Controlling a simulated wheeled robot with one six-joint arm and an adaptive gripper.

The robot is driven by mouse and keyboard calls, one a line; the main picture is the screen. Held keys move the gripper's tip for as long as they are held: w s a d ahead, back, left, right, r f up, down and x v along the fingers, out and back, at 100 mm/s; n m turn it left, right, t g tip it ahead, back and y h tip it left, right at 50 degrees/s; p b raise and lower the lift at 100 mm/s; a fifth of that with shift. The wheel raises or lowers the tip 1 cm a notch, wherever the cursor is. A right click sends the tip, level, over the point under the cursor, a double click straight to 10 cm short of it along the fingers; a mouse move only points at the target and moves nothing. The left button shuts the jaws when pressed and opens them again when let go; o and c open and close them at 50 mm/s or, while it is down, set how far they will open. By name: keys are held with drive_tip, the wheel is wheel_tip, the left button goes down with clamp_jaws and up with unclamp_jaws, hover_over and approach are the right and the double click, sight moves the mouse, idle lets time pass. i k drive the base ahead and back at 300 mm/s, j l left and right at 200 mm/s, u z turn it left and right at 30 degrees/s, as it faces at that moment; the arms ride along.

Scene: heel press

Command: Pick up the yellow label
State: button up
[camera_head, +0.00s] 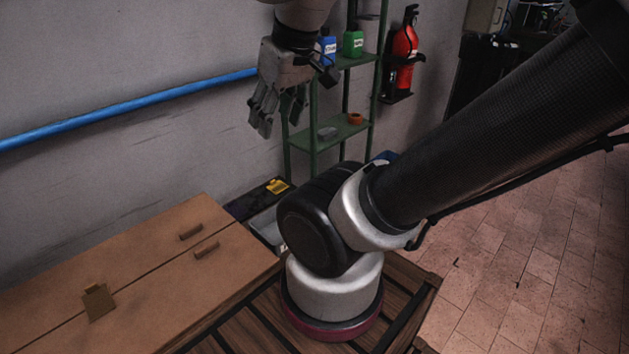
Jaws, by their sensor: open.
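A small yellow patch (277,186), which looks like the yellow label, lies on a dark box or bin behind my arm's base, near the wall. It is too small to make out any detail. My gripper (279,116) hangs from the top of the view with its fingers pointing down. It is open, and nothing shows between its fingers. In the picture it is above the yellow patch and clearly apart from it.
A green shelf (314,160) with a blue and a green container stands behind my gripper. A red extinguisher (404,45) hangs on the wall at its right. A wooden cabinet (150,270) with two handles and a tan piece (98,302) fills the lower left.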

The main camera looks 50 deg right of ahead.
sight(277, 187)
drive_tip(key=l+z, duration=0.25)
drive_tip(key=l, duration=0.3)
drive_tip(key=l+z, duration=0.3)
drive_tip(key=l, duration=0.25)
drive_tip(key=u, duration=0.4)
drive_tip(key=k+u, duration=0.1)
drive_tip(key=u, duration=0.25)
drive_tip(key=k+u, duration=0.1)
drive_tip(key=u, duration=0.7)
drive_tip(key=i+l+z, duration=0.1)
drive_tip(key=l+z, duration=0.25)
drive_tip(key=i+l+z, duration=0.15)
drive_tip(key=l+z, duration=0.2)
drive_tip(key=i+l+z, duration=0.2)
drive_tip(key=l+z, duration=0.15)
drive_tip(key=i+l, duration=0.4)
